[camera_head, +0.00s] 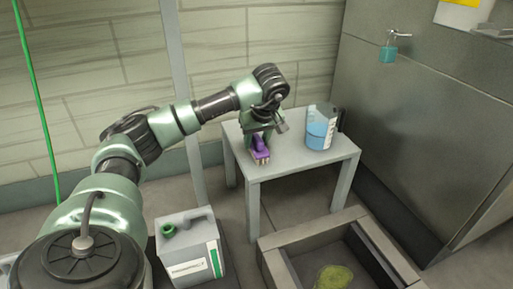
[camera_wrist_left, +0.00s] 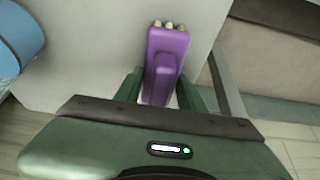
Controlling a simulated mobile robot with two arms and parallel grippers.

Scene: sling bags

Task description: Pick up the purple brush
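A purple brush (camera_head: 260,154) with pale bristles lies on a small grey table (camera_head: 295,158), near its left front edge. It also shows in the left wrist view (camera_wrist_left: 166,50), its bristle end pointing away from my gripper. My left gripper (camera_head: 258,138) is at the brush from above. In the left wrist view the green fingers of my left gripper (camera_wrist_left: 163,92) stand on either side of the brush's near end, with narrow gaps; it looks open. The palm hides the fingers' lower part. My right gripper is not in view.
A clear jug with blue liquid (camera_head: 320,130) stands on the table to the right of the brush. A white and green canister (camera_head: 190,250) stands on the floor at the front left. A square-framed floor pit (camera_head: 290,240) lies in front of the table. A metal cabinet with a teal padlock (camera_head: 388,54) is at the right.

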